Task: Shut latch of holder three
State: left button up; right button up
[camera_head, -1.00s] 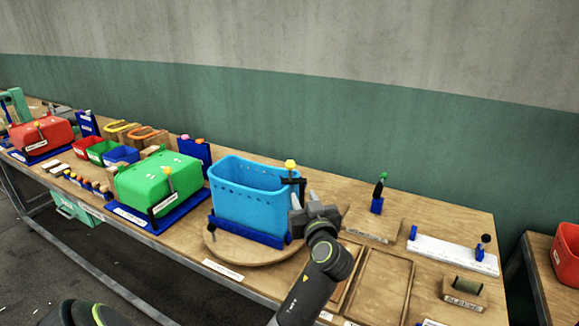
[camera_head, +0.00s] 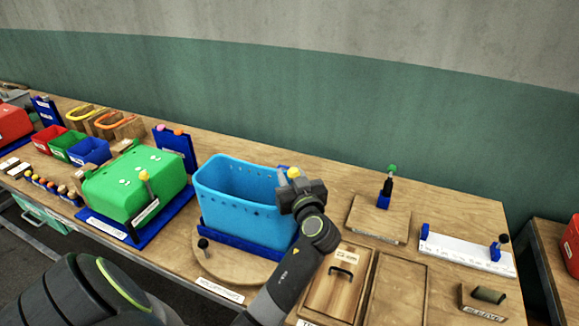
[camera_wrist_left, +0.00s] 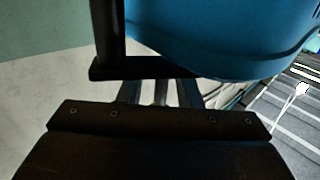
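A blue bin (camera_head: 235,205) sits in a blue holder base (camera_head: 240,240) on a round wooden board (camera_head: 215,262). A yellow knob (camera_head: 293,173) shows at the bin's right end. A short black-knobbed lever (camera_head: 203,243) stands at the base's front left. My left gripper (camera_head: 288,194) is at the bin's right end, just below the yellow knob, and hides what lies there. My right gripper is out of view.
A green case (camera_head: 135,185) stands left of the bin, with small red, green and blue bins (camera_head: 90,151) beyond. A lidded wooden box (camera_head: 335,285) lies right of my arm. A green-knobbed post (camera_head: 386,190) and a white strip (camera_head: 465,252) are farther right.

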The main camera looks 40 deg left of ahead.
pick_arm(q)
jog(key=shift+s+d+r, duration=0.15)
jog(key=shift+d, duration=0.1)
grip_shut()
jog(key=shift+a, duration=0.1)
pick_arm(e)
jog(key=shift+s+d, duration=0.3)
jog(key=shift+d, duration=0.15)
